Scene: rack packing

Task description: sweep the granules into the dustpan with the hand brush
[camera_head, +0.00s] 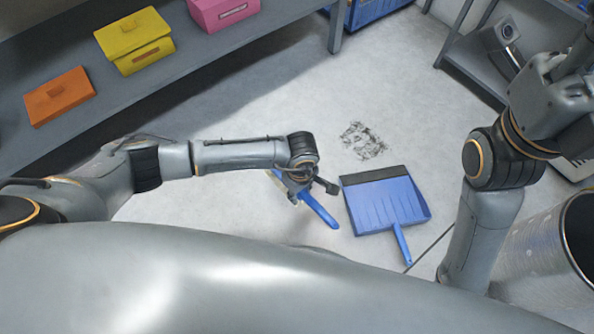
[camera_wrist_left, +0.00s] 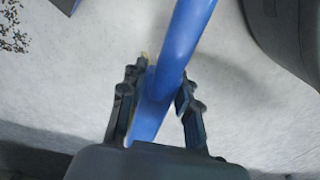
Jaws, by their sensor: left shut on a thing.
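A scattered patch of dark granules (camera_head: 363,141) lies on the pale floor; it also shows at the upper left of the left wrist view (camera_wrist_left: 12,32). The blue dustpan (camera_head: 388,206) lies flat just below the granules, its dark lip toward them and its handle toward me. My left gripper (camera_head: 300,187) is left of the dustpan, shut on the blue hand brush (camera_head: 320,211). In the left wrist view the blue handle (camera_wrist_left: 178,50) passes between the two fingers (camera_wrist_left: 158,103). The brush's bristles are hard to make out. My right arm is at the right; its gripper is out of view.
A grey shelf (camera_head: 190,72) at the upper left carries orange (camera_head: 60,97), yellow (camera_head: 135,42) and pink (camera_head: 224,14) boxes. A blue crate (camera_head: 372,10) stands at the top. A metal bin (camera_head: 545,255) is at the lower right. Floor around the granules is clear.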

